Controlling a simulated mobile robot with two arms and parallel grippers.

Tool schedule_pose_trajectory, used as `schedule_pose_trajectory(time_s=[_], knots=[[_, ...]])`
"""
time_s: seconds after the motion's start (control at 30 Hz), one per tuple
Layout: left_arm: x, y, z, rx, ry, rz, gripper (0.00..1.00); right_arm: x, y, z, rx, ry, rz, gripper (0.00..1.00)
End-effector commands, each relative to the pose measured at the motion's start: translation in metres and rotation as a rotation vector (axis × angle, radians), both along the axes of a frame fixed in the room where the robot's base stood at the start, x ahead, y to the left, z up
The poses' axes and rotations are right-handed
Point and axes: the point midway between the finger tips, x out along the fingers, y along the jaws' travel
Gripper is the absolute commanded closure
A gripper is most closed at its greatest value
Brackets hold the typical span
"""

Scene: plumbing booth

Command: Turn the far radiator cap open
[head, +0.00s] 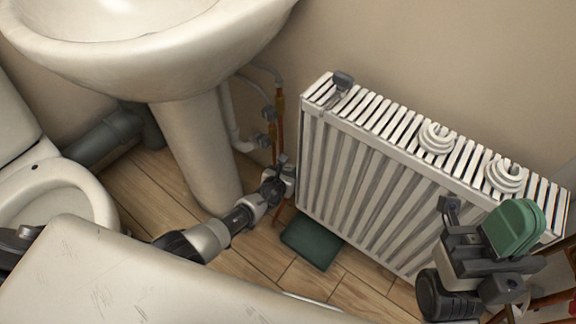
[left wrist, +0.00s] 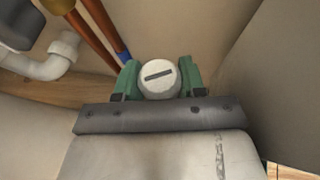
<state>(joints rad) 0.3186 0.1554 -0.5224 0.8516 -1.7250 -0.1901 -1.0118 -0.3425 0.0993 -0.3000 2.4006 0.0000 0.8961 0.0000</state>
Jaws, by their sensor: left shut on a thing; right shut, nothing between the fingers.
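The white radiator (head: 365,190) stands against the wall at the right in the head view. A round white cap (left wrist: 158,78) with a dark slot shows in the left wrist view; the slot lies nearly level, tilted slightly up to the right. My left gripper (head: 284,172) is beside the radiator's left end, low down. Its green fingers are shut on the cap, one on each side. In the head view the cap is too small or hidden to make out. My right gripper (head: 515,228) is shut and empty in front of the radiator's right end.
A white sink (head: 150,50) on its pedestal (head: 200,150) stands left of the left gripper. Copper pipes (head: 279,120) run beside the radiator. A dark green block (head: 312,243) lies on the floor. Two white coils (head: 437,138) rest on the radiator top. A toilet (head: 60,195) is at far left.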

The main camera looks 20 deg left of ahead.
Motion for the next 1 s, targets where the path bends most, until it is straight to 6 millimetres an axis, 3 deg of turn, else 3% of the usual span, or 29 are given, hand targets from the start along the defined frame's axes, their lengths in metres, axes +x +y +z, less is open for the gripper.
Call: schedule_pose_trajectory(time_s=[0.6, 0.63, 0.77, 1.0], knots=[[0.0, -0.0001, -0.0003, 0.0, -0.001, 0.047, 0.84, -0.0007, 0.0001, 0.0034, -0.001, 0.006, 0.001, 1.0], [0.0, 0.0, -0.0003, 0.0, -0.001, 0.047, 0.55, -0.0007, 0.0001, 0.0034, -0.001, 0.006, 0.001, 1.0], [0.0, 0.0, -0.0002, -0.001, -0.001, 0.046, 0.35, -0.0007, 0.0002, 0.0035, -0.001, 0.006, 0.001, 1.0], [0.0, 0.0001, -0.0001, -0.001, -0.001, 0.046, 0.34, -0.0007, -0.0001, 0.0041, 0.001, 0.004, 0.001, 1.0]])
